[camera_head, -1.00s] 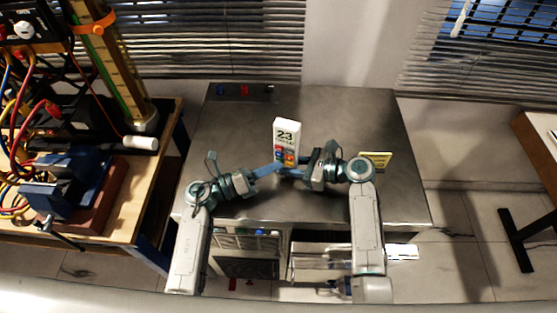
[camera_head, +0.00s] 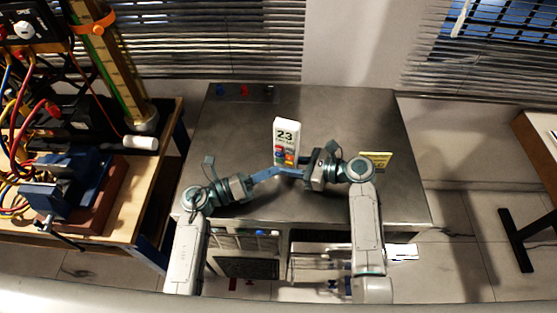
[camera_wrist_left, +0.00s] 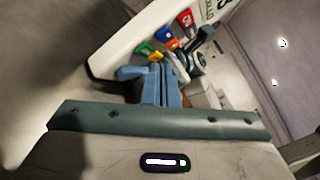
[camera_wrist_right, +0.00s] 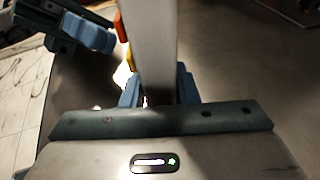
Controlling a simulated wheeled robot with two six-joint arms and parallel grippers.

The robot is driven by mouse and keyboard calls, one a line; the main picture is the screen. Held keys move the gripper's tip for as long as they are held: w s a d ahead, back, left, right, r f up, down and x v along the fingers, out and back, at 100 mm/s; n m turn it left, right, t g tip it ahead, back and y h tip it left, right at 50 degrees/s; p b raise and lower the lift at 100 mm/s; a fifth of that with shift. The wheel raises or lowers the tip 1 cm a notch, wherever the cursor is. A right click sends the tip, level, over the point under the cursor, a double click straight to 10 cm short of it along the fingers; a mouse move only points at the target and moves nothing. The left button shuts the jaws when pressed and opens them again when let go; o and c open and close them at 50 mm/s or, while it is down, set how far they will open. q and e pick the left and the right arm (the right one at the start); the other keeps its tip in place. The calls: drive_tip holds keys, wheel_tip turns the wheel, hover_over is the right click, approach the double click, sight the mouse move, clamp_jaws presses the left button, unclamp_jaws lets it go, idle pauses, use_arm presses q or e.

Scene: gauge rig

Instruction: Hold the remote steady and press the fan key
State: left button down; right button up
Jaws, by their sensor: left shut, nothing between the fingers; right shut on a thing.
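The white remote (camera_head: 287,128) stands upright over the metal table, with a display reading 23 and coloured keys below it. In the left wrist view, green, yellow, orange, blue and red keys show on the remote (camera_wrist_left: 128,42). My right gripper (camera_head: 300,172) is shut on the remote's lower part; the right wrist view shows the remote (camera_wrist_right: 154,50) edge-on between its fingers (camera_wrist_right: 158,92). My left gripper (camera_head: 278,172) is shut and empty, its tips in front of the lower keys. In the left wrist view its fingertips (camera_wrist_left: 158,70) are close below the keys; I cannot tell whether they touch.
The metal table (camera_head: 345,115) is mostly clear behind the remote. Small blue, red and black items (camera_head: 245,90) sit at the back left. A wooden bench (camera_head: 150,185) with a vise and cables stands left.

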use_arm(q)
drive_tip(key=shift+s+a, duration=0.25)
drive_tip(key=shift+s, duration=0.55)
drive_tip(key=shift+s+a, duration=0.25)
drive_tip(key=shift+s, duration=0.55)
drive_tip(key=shift+s+a, duration=0.25)
drive_tip(key=shift+s, duration=0.55)
use_arm(e)
drive_tip(key=o, duration=0.9)
drive_tip(key=shift+c, duration=0.2)
drive_tip(key=v, duration=1.1)
drive_tip(key=shift+s+d+r, duration=0.15)
drive_tip(key=shift+d, duration=0.3)
